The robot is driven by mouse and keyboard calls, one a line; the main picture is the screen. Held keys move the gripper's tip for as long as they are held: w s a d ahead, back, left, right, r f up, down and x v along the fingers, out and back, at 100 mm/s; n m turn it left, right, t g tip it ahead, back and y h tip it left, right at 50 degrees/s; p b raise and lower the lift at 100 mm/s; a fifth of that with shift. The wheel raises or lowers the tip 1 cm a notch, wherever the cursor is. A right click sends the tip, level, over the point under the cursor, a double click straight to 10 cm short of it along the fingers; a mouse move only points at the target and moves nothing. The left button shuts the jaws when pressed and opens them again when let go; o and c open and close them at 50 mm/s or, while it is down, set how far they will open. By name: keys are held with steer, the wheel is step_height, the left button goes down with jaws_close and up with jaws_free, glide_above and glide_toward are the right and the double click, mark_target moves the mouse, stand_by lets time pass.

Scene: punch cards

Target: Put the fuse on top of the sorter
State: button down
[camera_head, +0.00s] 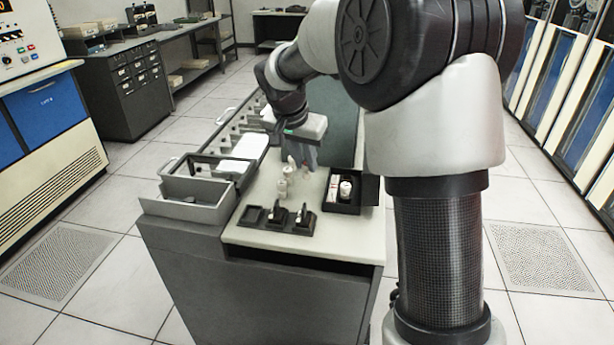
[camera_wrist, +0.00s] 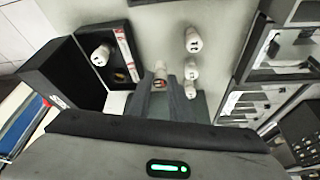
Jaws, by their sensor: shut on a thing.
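My gripper (camera_head: 300,155) (camera_wrist: 160,83) points down over the pale top of the sorter (camera_head: 248,235) in the head view. Its dark fingers are shut on a small white fuse (camera_wrist: 161,70), whose end shows between the fingertips in the wrist view. Several similar white fuses (camera_wrist: 193,40) stand on the top just right of the fingers there; in the head view, some fuses (camera_head: 282,188) show in front of the gripper. The fingers partly hide the held fuse. I cannot tell whether it touches the top.
An open black box (camera_head: 342,208) stands to the right, holding a white fuse and a red-and-white carton. Black fuse holders (camera_head: 278,220) lie near the front edge. Bare top lies between the holders and the box.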

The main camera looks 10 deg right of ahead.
mark_target(304, 171)
steer(key=shift+f, duration=1.85)
steer(key=shift+f+b, duration=0.25)
steer(key=shift+b, duration=0.1)
steer(key=c, duration=1.6)
jaws_free()
steer(key=shift+r, duration=0.1)
